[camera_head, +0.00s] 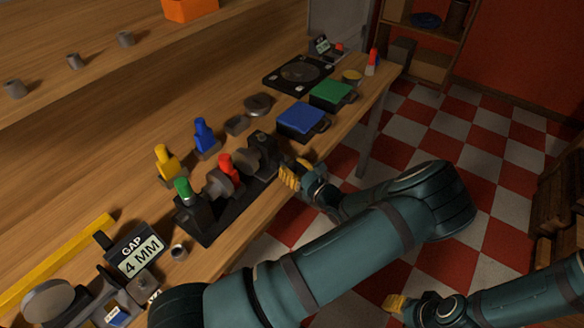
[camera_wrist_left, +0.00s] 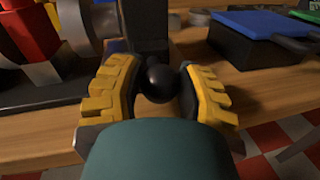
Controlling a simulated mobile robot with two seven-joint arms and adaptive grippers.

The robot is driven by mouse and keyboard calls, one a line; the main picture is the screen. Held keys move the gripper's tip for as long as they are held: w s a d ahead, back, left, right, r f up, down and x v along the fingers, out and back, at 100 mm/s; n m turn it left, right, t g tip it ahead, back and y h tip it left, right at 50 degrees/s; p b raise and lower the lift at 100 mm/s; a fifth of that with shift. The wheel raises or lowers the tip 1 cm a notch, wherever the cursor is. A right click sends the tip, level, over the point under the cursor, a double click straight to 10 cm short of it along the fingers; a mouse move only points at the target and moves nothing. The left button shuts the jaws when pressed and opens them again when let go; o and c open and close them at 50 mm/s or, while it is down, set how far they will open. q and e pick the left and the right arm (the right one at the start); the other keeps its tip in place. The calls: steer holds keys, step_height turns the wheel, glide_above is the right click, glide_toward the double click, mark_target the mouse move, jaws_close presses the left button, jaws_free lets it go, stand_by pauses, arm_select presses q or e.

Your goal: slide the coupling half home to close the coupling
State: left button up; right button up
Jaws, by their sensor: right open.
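The coupling stands on a black rail fixture (camera_head: 236,200) at the bench's front edge. One grey coupling half (camera_head: 220,184) and a second grey half (camera_head: 247,162) face each other, with a red-topped part (camera_head: 229,168) by them. How far apart they are is hard to see. The display (camera_head: 138,256) reads "GAP 4 MM". My left gripper (camera_head: 288,178) is at the fixture's right end. In the left wrist view its yellow fingers lie on both sides of a black ball knob (camera_wrist_left: 158,82), seemingly closed on it. My right gripper (camera_head: 396,304) is open and empty, off the bench.
A green-topped post (camera_head: 183,191) stands at the fixture's near end. Yellow (camera_head: 165,162) and blue (camera_head: 204,136) pieces stand behind. Blue (camera_head: 301,121) and green (camera_head: 331,95) boxes lie beyond my left gripper.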

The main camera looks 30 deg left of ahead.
arm_select(q)
jaws_close()
steer(key=shift+s+a+r+p, duration=0.15)
steer(key=shift+s+p, duration=0.8)
steer(key=shift+s, duration=0.85)
steer(key=shift+f, duration=0.2)
steer(key=o, duration=0.8)
jaws_free()
steer(key=shift+s, duration=0.1)
steer(key=shift+c, duration=0.2)
steer(key=v, duration=1.2)
